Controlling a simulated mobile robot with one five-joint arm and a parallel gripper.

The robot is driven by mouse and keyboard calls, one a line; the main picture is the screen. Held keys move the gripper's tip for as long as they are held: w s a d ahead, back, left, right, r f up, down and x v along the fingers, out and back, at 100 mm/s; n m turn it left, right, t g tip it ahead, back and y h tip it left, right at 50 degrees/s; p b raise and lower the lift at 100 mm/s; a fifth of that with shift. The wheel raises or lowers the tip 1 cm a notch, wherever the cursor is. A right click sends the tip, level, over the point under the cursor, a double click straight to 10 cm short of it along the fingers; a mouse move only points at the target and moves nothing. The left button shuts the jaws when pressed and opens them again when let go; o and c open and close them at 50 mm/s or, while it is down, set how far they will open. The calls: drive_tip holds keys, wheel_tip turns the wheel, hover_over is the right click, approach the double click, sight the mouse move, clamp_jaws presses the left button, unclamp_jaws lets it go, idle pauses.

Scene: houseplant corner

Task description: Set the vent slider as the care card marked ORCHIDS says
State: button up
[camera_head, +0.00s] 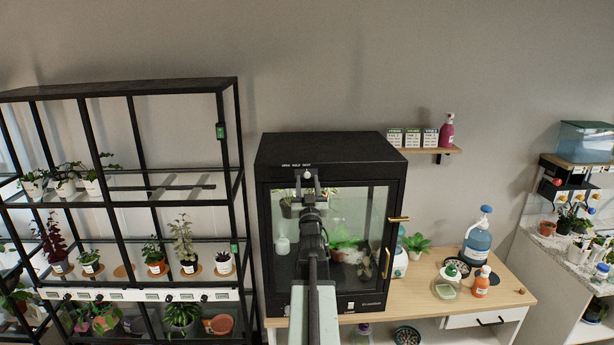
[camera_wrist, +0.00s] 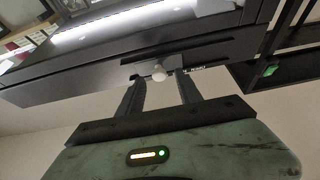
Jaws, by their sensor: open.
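My gripper (camera_head: 307,182) is open at the knob. In the wrist view, its two fingers (camera_wrist: 158,82) stand on either side of the knob with gaps; contact cannot be told.
A pink spray bottle (camera_head: 447,131) stands beside the cards. The cabinet's door handle (camera_head: 387,262) is at its right edge. A black plant rack (camera_head: 240,180) stands close on the left. The wooden table (camera_head: 412,290) holds a blue jug (camera_head: 477,243) and an orange bottle (camera_head: 482,282).

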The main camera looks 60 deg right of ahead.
drive_tip(key=shift+x, duration=0.8)
clamp_jaws()
idle(0.8)
